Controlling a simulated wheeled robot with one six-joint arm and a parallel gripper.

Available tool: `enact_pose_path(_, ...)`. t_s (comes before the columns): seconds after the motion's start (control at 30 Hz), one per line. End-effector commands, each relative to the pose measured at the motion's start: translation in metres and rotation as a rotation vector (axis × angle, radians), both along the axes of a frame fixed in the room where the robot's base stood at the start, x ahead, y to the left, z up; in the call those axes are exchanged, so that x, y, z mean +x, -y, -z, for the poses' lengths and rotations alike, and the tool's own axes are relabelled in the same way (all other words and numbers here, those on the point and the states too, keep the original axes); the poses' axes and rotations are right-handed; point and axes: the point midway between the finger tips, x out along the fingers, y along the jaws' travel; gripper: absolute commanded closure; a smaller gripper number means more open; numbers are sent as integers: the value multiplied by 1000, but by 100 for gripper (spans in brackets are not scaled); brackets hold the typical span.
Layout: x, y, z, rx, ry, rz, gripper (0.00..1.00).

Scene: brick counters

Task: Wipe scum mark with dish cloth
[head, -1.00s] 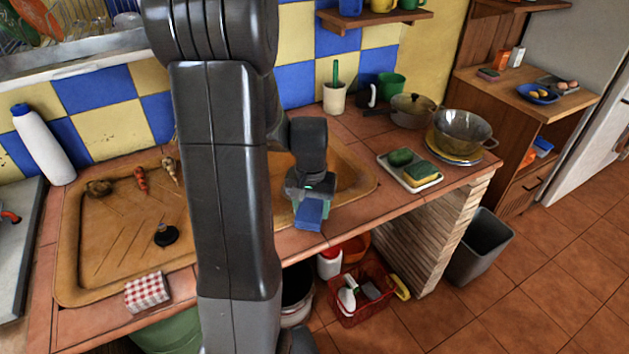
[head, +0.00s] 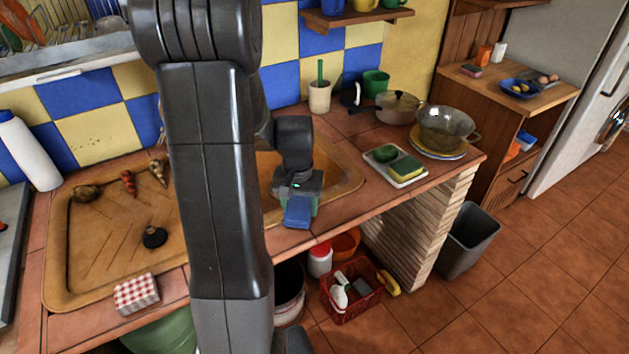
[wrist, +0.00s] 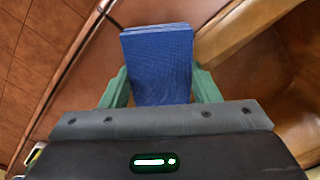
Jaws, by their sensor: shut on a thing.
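My gripper (head: 299,196) is shut on a blue folded cloth (head: 297,212), which I take to be the dish cloth. In the wrist view the cloth (wrist: 158,62) sticks out between the two green fingers of my gripper (wrist: 160,90). The cloth is over the front edge of the tiled counter, beside the front rim of the brown sink (head: 345,185). I cannot tell whether it touches the tiles. I cannot make out a scum mark in either view; my arm hides part of the sink and counter.
A tray with a green sponge (head: 406,168) stands right of the sink, with a colander (head: 446,126) and a pot (head: 397,108) behind. A red-checked cloth (head: 136,294) lies at the front left. A red basket (head: 352,305) and a grey bin (head: 468,240) are below.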

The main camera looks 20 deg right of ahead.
Motion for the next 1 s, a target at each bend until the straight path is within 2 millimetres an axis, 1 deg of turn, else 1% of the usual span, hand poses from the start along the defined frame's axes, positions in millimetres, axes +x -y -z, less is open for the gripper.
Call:
enact_pose_path(0.07,1,-1,-11,0,0,-1,69)
enact_pose_path(0.1,1,-1,-23,-1,4,-2,69)
enact_pose_path(0.13,1,-1,-29,-1,3,-2,69)
enact_pose_path(0.17,1,-2,-29,1,-1,-2,69)
enact_pose_path(0.7,4,-5,-77,1,-1,-7,69)
enact_pose_path(0.83,4,-6,-82,1,-1,-8,69)
enact_pose_path(1.0,4,-6,-82,1,-1,-8,69)
